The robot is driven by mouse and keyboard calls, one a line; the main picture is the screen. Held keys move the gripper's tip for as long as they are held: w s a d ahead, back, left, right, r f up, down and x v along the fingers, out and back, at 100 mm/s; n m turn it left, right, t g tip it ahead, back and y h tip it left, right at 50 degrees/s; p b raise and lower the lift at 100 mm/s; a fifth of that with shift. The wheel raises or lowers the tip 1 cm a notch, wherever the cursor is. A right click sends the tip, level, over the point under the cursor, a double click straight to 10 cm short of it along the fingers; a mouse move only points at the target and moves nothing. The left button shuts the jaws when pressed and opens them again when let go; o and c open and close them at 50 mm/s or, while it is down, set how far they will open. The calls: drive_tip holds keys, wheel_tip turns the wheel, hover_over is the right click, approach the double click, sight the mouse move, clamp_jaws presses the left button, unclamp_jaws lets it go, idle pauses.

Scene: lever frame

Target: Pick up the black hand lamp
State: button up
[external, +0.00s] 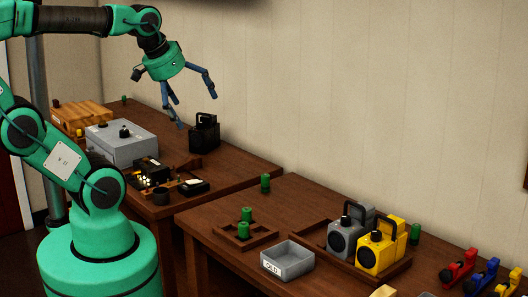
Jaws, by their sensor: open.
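The black hand lamp (204,137), a dark box with a handle on top, stands upright on the far wooden table near the wall. My gripper (194,107) hangs above the far table, with its blue fingers spread open and nothing between them. In the picture the fingers are above and to the left of the lamp. One finger comes close to the lamp's left side in the picture; I cannot tell the true gap in depth.
A grey metal box (118,147) and a wooden box (80,117) stand left of the lamp. Small dark items lie in front.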

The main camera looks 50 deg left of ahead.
drive_tip(key=w+a+r+n+p, duration=0.15)
drive_tip(key=w+a, duration=0.25)
drive_tip(key=w, duration=0.4)
drive_tip(key=w+a+r+b, duration=0.1)
drive_tip(key=w+a+r, duration=0.15)
drive_tip(key=w, duration=0.55)
drive_tip(key=w+a+f+y+p, duration=0.1)
drive_tip(key=w+a+f, duration=0.3)
drive_tip(key=w+a, duration=1.05)
drive_tip(key=n+g+p, duration=0.1)
drive_tip(key=n+p, duration=0.1)
drive_tip(key=n, duration=0.1)
hover_over(202, 123)
drive_tip(key=s+d, duration=0.2)
drive_tip(key=shift+y, duration=0.4)
wheel_tip(202, 123, down, 24)
drive_tip(key=shift+a, duration=0.15)
drive_tip(key=shift+s+a+f, duration=0.1)
drive_tip(key=shift+a+f, duration=0.2)
